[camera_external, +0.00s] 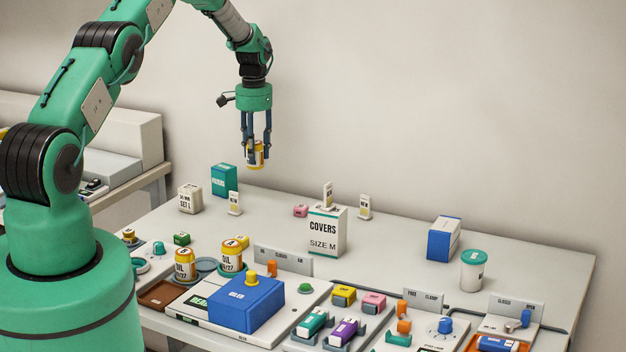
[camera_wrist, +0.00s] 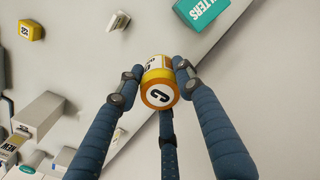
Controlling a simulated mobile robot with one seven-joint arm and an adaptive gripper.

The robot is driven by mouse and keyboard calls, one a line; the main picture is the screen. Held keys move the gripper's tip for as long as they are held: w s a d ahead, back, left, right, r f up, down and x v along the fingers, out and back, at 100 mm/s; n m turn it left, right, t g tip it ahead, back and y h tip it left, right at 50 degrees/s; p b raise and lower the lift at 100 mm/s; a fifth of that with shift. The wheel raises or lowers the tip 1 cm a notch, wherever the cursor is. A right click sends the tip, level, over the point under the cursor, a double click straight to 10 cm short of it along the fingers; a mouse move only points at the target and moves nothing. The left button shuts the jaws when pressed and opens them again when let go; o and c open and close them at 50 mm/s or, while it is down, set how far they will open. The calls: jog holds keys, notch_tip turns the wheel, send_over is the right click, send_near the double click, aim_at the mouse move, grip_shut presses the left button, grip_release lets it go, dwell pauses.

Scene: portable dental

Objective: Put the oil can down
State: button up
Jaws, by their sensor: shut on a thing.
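The oil can is a small orange-yellow can (camera_external: 257,158) with a white label. My gripper (camera_external: 256,147) is shut on it and holds it in the air above the back left of the table (camera_external: 390,245). In the wrist view the can (camera_wrist: 158,84) sits between the blue fingers, with a "C" on its round end facing the camera. Two similar cans stand at the front left: one yellow and white can (camera_external: 185,264) and one marked "A" (camera_external: 233,255). A round blue-grey ring (camera_external: 205,265) lies between them.
A teal box (camera_external: 224,180) and a white box (camera_external: 190,198) stand at the back left, near the held can. A white "COVERS" box (camera_external: 326,234) stands mid-table. A blue box (camera_external: 246,302) and several small parts crowd the front. The right back has free room.

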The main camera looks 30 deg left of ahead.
jog(key=shift+f, duration=3.1)
jog(key=shift+f, duration=1.85)
jog(key=shift+f, duration=0.1)
jog(key=o, duration=1.2)
notch_tip(320, 180, up, 12)
jog(key=shift+r, duration=0.1)
